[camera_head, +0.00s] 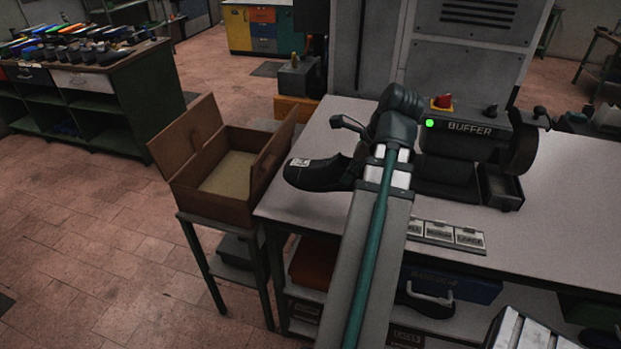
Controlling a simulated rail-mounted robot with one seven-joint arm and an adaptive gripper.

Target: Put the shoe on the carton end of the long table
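A black shoe (322,173) is at the left end of the long table (300,213), the end beside the open carton (212,198). Its toe points left and has a small white label. Its right part is hidden behind my arm, so I cannot tell whether it rests fully on the tabletop. The carton is brown with raised flaps and stands on a small separate stand just left of the table. My arm rises through the middle of the view.
A buffer machine (470,150) with a green light and red knob stands on the table, right of my arm. A dark lever (349,125) shows above the shoe. Label plates (445,234) lie near the front edge. A workbench (85,75) stands far left.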

